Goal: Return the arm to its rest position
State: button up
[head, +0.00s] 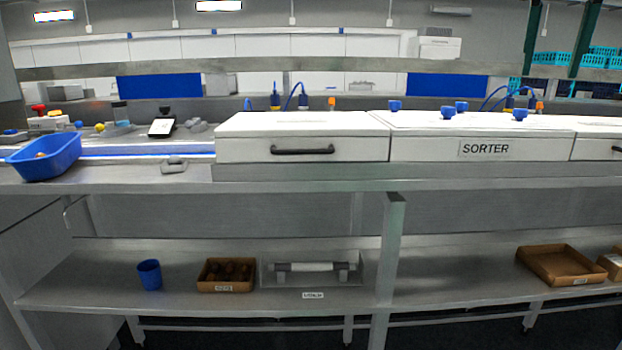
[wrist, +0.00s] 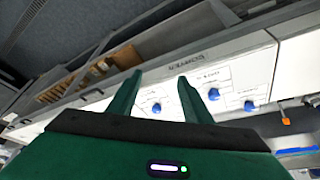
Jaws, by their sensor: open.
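My gripper (wrist: 160,84) shows in the wrist view, with two green fingers apart and nothing between them. The wrist view is tilted. Beyond the fingers is a white panel with several blue knobs (wrist: 214,94). My gripper and arm do not show in the head view. The white sorter housing (head: 432,149), labelled SORTER, stands on the steel bench in the head view, with blue knobs (head: 446,112) on its top. I cannot see the gripper touching anything.
A blue tray (head: 62,160) sits at the bench's left. The lower shelf (head: 110,275) holds a blue cup (head: 149,274), a filled brown box (head: 227,288), a metal tray (head: 354,272) and an empty-looking brown box (head: 567,277). The shelf right of the post (head: 390,255) has bare room.

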jog(key=s+f+g+y, duration=0.1)
jog(key=s+f, duration=0.7)
jog(key=f, duration=0.7)
jog(key=s+f+g+y, duration=0.1)
jog(key=s+f, duration=0.8)
jog(key=f, duration=0.6)
jog(key=s+f+g, duration=0.1)
jog(key=s+f, duration=0.7)
jog(key=f, duration=0.7)
jog(key=shift+s+g+y, duration=0.25)
jog(key=shift+g+y, duration=0.05)
jog(key=shift+y, duration=0.1)
